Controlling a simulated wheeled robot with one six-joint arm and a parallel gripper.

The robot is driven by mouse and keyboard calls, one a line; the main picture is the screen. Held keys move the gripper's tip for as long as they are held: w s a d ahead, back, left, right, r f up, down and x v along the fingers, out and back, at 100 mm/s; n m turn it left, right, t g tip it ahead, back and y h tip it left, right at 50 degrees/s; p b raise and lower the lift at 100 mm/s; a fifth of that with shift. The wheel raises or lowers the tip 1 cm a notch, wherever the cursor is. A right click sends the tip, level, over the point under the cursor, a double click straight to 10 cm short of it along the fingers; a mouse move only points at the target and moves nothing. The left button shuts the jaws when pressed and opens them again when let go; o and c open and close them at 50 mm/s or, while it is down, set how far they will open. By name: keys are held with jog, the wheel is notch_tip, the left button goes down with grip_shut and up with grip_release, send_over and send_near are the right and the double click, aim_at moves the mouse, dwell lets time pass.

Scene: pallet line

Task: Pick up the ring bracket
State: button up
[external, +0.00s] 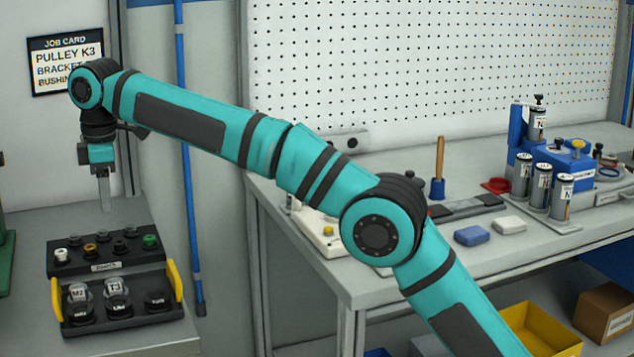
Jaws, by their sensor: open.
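My gripper (103,198) points straight down at the left, above a black parts tray (140,258) on a grey stand. It is open, and nothing shows between its fingers. The tray's back row holds several small parts: a white-topped one (61,254), a brass-coloured one (90,249), a green one (150,241) and dark ones. Its front row holds dark round pieces, two with labelled tops (78,292) (114,286) and one at the right (157,300). I cannot tell which, if any, is the ring bracket.
Yellow handles (172,280) flank the tray's front part. A blue pole (187,170) stands right of the tray. A yellow bin (535,332) sits below.

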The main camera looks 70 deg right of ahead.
jog(key=w+f, duration=0.1)
jog(key=f, duration=0.1)
send_over(114, 284)
jog(key=w+d, duration=0.2)
jog(key=f, duration=1.1)
jog(key=shift+s+f, duration=0.2)
jog(key=shift+a+f, duration=0.2)
jog(key=shift+f, duration=2.5)
jog(key=shift+c, duration=0.4)
jog(key=c, duration=0.8)
